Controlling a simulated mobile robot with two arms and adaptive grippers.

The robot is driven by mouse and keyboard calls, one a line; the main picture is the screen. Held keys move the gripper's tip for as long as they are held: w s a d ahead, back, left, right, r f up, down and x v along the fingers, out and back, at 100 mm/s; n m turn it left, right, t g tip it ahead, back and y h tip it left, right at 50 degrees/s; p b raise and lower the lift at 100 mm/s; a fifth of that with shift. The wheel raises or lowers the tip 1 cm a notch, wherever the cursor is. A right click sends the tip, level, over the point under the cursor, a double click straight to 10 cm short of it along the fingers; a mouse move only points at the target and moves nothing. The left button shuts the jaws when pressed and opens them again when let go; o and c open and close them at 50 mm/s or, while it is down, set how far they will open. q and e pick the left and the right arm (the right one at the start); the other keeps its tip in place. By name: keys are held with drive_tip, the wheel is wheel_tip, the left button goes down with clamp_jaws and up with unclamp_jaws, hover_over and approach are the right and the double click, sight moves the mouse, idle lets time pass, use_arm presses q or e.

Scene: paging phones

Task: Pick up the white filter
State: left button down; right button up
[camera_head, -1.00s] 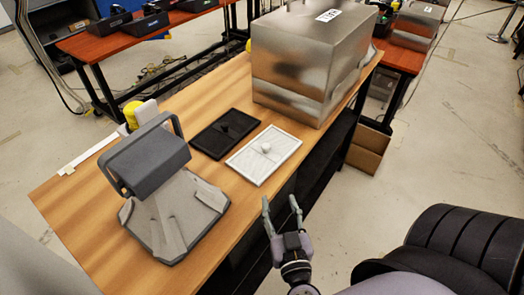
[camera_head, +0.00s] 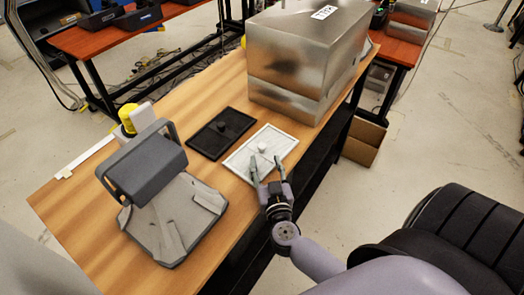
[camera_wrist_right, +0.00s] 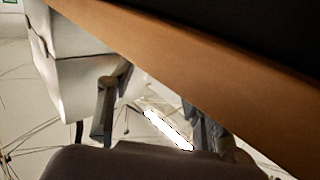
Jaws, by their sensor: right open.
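The white filter (camera_head: 283,141) is a flat white rectangular panel with a small round knob (camera_head: 262,147) at its middle. It lies on the wooden table near the front edge in the head view. My right gripper (camera_head: 266,163) is open, its two fingers at the front side of the filter, pointing toward the knob. The fingertips overlap the filter's near part in the picture; I cannot tell whether they touch it. My left gripper is not in view.
A black filter panel (camera_head: 222,133) lies left of the white one. A large metal box (camera_head: 305,70) stands behind and right. A grey device (camera_head: 150,170) stands on the left of the wooden table (camera_head: 85,200). The table edge (camera_wrist_right: 200,75) crosses the wrist view.

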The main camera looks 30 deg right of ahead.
sight(263, 149)
drive_tip(key=x, duration=0.5)
drive_tip(key=shift+w+r+p, duration=0.1)
drive_tip(key=shift+r+p, duration=0.05)
drive_tip(key=shift+p, duration=0.25)
drive_tip(key=shift+r, duration=0.1)
drive_tip(key=shift+c, duration=0.8)
clamp_jaws()
